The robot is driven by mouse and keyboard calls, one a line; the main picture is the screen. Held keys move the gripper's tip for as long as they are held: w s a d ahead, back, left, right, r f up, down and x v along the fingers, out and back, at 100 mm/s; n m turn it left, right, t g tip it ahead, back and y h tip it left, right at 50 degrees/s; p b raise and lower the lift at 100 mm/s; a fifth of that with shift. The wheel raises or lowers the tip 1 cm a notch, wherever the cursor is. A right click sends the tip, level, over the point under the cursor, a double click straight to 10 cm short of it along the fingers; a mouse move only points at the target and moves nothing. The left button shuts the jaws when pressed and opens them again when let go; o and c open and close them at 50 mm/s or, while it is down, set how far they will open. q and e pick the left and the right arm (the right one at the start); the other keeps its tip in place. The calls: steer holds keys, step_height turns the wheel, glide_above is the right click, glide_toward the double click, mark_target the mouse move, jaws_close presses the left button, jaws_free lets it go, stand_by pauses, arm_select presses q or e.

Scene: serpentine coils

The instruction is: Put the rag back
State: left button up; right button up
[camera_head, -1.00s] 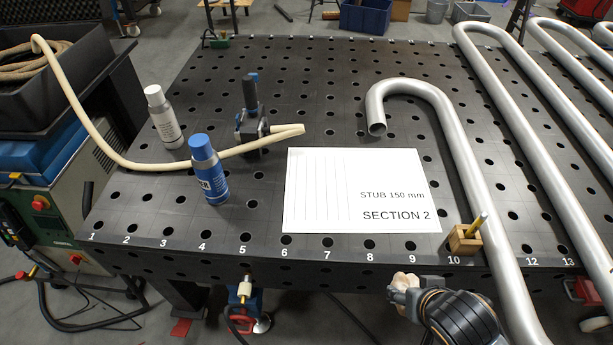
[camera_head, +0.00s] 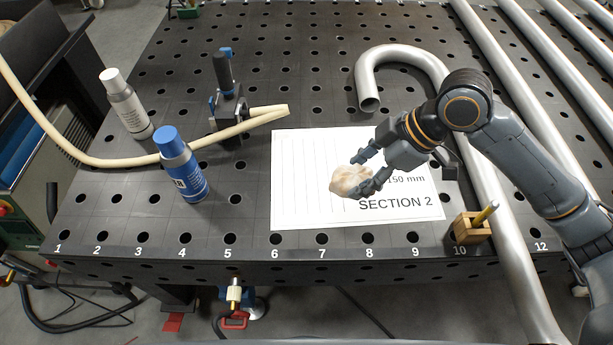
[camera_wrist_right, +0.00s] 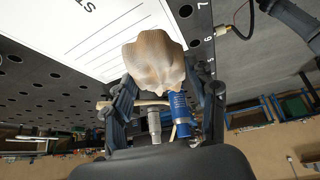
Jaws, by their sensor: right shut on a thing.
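The rag (camera_head: 350,181) is a crumpled cream-coloured bundle. My right gripper (camera_head: 368,172) is shut on it and holds it over the white sheet in the head view. In the right wrist view the rag (camera_wrist_right: 154,60) sits between the fingers of the gripper (camera_wrist_right: 160,88) and hides part of the sheet behind it. My left gripper is in neither view.
The white sheet (camera_head: 300,200) lies on the perforated black table (camera_head: 110,215). A blue-capped bottle (camera_head: 182,170), a white-capped bottle (camera_head: 127,108), a clamp (camera_head: 227,105) and a beige hose (camera_head: 60,140) are to the left. A steel coil (camera_head: 400,55) and a wooden block (camera_head: 470,229) are right.

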steer(key=w+a+f+p, duration=0.1)
steer(key=w+a+f, duration=0.3)
steer(key=w+a+f+p, duration=0.2)
steer(key=w+a+f, duration=0.2)
steer(key=w, duration=0.1)
steer(key=shift+w+a+f, duration=0.45)
steer(key=shift+f, duration=0.2)
step_height(320, 180, down, 3)
steer(key=shift+w+a+f+p, duration=0.1)
steer(key=shift+p, duration=0.65)
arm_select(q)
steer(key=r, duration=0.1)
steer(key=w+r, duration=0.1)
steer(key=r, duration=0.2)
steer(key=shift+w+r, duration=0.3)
arm_select(e)
steer(key=shift+f, duration=0.15)
steer(key=o, duration=1)
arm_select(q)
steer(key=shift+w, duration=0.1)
arm_select(e)
steer(key=shift+o, duration=0.2)
